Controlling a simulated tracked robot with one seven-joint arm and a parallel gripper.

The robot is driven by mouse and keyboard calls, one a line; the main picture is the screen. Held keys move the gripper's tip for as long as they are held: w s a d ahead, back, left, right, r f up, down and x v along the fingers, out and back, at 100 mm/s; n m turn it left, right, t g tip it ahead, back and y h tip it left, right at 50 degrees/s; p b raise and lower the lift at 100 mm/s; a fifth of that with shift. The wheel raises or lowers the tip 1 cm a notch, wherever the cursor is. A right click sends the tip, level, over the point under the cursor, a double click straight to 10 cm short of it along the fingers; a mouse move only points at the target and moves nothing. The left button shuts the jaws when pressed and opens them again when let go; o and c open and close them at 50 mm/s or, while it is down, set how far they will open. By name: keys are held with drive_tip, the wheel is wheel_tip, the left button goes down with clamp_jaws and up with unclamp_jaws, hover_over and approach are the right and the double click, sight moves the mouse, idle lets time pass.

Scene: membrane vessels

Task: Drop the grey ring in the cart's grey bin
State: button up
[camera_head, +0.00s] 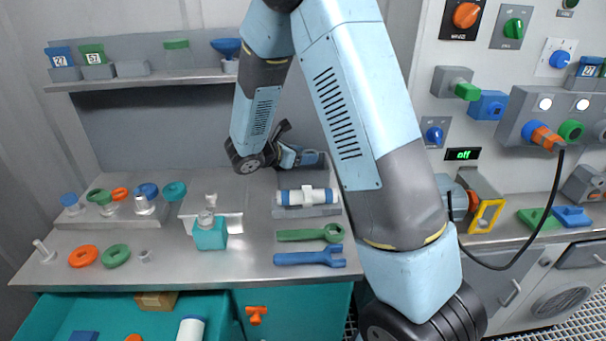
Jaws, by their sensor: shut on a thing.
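My gripper (290,152) is at the back of the metal bench, in front of the dark back panel. It points away to the right, partly hidden by my own wrist. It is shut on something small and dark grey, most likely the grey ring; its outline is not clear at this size. A small grey piece (145,256) lies at the bench front, right of an orange ring (83,256) and a green ring (115,255). I cannot make out the cart or its grey bin.
Below the gripper are a tray with a white-and-blue cylinder (305,197), a green wrench (310,233) and a blue wrench (310,257). An open teal drawer (215,305) is in front. A control panel (510,150) with a hanging cable is right.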

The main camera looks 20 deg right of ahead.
drive_tip(key=shift+f, duration=0.6)
drive_tip(key=o, duration=1.1)
drive_tip(key=v, duration=1.3)
drive_tip(key=shift+s+a, duration=0.2)
drive_tip(key=shift+a, duration=0.2)
